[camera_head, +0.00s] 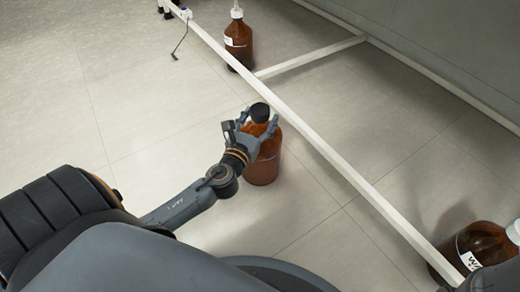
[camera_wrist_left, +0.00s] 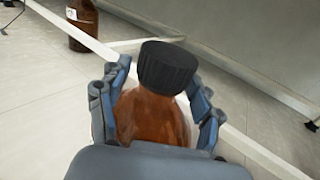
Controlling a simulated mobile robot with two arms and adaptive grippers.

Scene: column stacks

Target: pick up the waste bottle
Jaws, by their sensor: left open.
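A brown bottle with a black cap (camera_head: 262,170) stands upright on the floor near the middle of the head view. It fills the middle of the left wrist view (camera_wrist_left: 152,118), where its cap and shoulder show. My left gripper (camera_head: 258,122) is open, with its fingers on both sides of the bottle's shoulder just below the cap. Whether the fingers touch the glass I cannot tell. Another brown bottle (camera_head: 482,240), with a white cap and a label that seems to begin "WA", stands at the lower right.
A third brown bottle with a white top (camera_head: 238,45) stands at the back; it also shows in the left wrist view (camera_wrist_left: 82,28). A white floor-level bar (camera_head: 330,150) runs diagonally just right of the black-capped bottle. The tiled floor to the left is clear.

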